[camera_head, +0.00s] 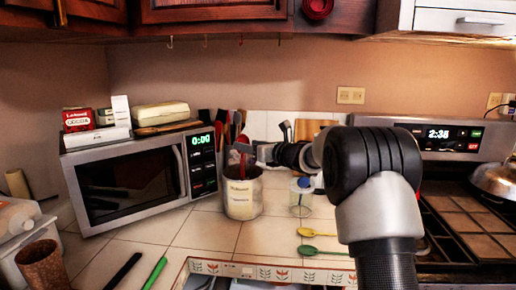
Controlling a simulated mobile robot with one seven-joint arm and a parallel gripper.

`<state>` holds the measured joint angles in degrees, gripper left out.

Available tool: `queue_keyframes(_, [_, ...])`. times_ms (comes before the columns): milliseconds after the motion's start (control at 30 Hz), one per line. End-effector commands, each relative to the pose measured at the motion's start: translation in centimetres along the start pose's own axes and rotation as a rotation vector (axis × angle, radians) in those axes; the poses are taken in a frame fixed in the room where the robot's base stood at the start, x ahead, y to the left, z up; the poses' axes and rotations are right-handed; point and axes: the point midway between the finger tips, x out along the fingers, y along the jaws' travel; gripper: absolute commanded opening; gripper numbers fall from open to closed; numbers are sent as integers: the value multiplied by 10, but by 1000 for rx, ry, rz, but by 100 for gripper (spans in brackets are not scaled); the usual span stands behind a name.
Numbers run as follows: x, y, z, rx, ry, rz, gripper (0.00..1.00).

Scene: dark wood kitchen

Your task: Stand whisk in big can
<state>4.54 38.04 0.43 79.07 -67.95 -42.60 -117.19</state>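A big silver can (243,196) with a cream label stands upright on the tiled counter, right of the microwave. My gripper (250,154) reaches in from the right and is at the can's top, just above its rim. It is small and blends with the things behind it, so I cannot tell whether its fingers are open or shut. A thin dark red shape shows at the can's mouth beneath the gripper. I cannot make out a whisk for certain, nor whether anything is held.
Dark and red utensils (228,124) stand behind the can. A clear jar (300,196) is close to its right. A microwave (140,180) stands left. Yellow and green spoons (308,249) lie in front right. A stove (470,215) is at right. The tiles left of the can are mostly clear.

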Motion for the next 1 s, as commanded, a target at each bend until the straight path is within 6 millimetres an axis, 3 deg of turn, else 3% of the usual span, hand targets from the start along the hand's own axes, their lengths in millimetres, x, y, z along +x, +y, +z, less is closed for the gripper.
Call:
queue_keyframes(167, [-24,-1,1,0,-1,-3,52])
queue_keyframes(500, [-108,-1,1,-1,-1,-5,52])
queue_keyframes(700, [-148,0,0,0,-1,-3,52])
queue_keyframes(1000, [-172,0,1,0,-1,0,52])
